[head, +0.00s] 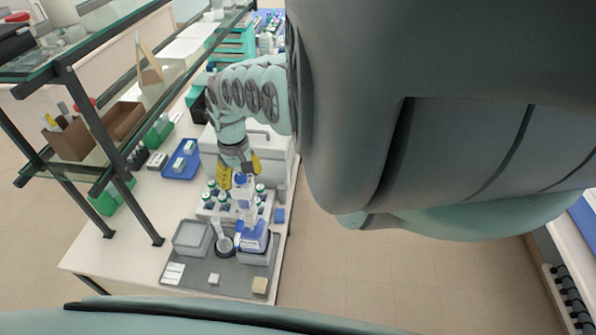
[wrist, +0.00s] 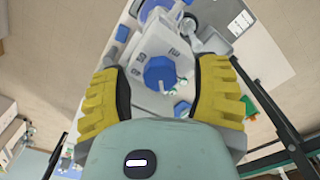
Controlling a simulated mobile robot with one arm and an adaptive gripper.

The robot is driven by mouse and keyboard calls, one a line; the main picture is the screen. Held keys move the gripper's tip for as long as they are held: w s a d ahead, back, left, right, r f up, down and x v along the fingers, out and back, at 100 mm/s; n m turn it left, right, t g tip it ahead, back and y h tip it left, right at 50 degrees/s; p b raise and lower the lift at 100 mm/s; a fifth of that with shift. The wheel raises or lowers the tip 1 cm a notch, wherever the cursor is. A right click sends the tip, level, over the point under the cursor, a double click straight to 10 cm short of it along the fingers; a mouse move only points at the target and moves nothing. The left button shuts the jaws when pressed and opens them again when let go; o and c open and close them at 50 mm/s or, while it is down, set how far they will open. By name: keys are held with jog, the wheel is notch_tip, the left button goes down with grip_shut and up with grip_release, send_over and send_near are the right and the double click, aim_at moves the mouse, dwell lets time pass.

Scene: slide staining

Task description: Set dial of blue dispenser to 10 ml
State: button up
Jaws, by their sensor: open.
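In the wrist view my gripper (wrist: 160,78) spreads a finger to each side of the blue part. Contact cannot be made out.
A blue tray (head: 171,168) lies farther back. A dark-framed shelf (head: 108,150) rises at the left.

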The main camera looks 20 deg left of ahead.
jog(key=shift+o, duration=0.2)
grip_shut()
dwell(0.5)
